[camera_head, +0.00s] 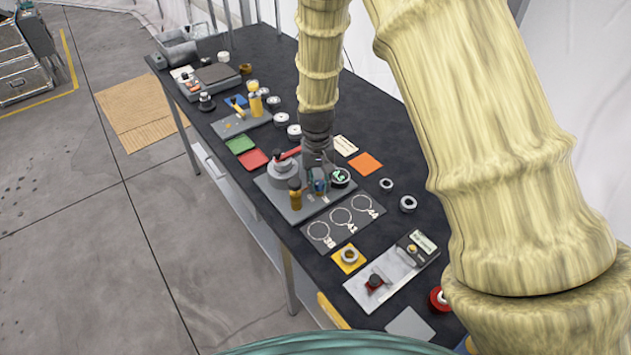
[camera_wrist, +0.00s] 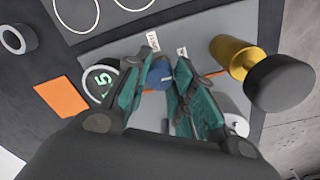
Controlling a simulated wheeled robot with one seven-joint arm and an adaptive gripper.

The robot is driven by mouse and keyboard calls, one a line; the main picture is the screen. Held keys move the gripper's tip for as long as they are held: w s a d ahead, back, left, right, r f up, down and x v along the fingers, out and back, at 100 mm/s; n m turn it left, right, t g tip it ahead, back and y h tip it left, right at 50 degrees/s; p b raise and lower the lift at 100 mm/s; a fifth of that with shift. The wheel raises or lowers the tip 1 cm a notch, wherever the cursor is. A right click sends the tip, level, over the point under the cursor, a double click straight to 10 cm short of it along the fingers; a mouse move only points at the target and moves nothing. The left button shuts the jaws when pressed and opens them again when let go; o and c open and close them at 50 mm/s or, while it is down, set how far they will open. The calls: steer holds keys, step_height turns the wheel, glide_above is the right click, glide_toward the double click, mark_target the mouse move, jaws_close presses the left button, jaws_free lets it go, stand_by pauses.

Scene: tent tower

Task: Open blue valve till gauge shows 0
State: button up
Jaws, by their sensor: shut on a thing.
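The blue valve (camera_wrist: 159,73) is a small round knob on a grey panel (camera_wrist: 208,27), between my fingers in the wrist view. In the head view the blue valve (camera_head: 320,186) shows just under my gripper (camera_head: 318,174). My gripper's green-padded fingers (camera_wrist: 167,56) are shut on the valve from both sides and partly hide it. The round gauge (camera_wrist: 101,82) sits beside the valve with glowing green digits. The digits are turned sideways and look like 1 and 5, but I cannot read them surely. The gauge also shows in the head view (camera_head: 340,177).
A brass cylinder with a black cap (camera_wrist: 236,57) stands close to my fingers. A grey round unit with a red lever (camera_head: 287,155) is on the same panel. An orange square (camera_head: 365,163) and a board with rings (camera_head: 342,222) lie nearby on the dark table (camera_head: 228,68).

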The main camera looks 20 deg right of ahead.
mark_target(319, 183)
steer(key=shift+s+f, duration=0.2)
steer(key=shift+s, duration=0.05)
steer(key=o, duration=0.9)
steer(key=shift+o, duration=0.7)
steer(key=shift+w+r, duration=0.1)
steer(key=shift+r, duration=0.05)
step_height(319, 183, up, 12)
steer(key=shift+a, duration=0.15)
steer(key=shift+w, duration=0.1)
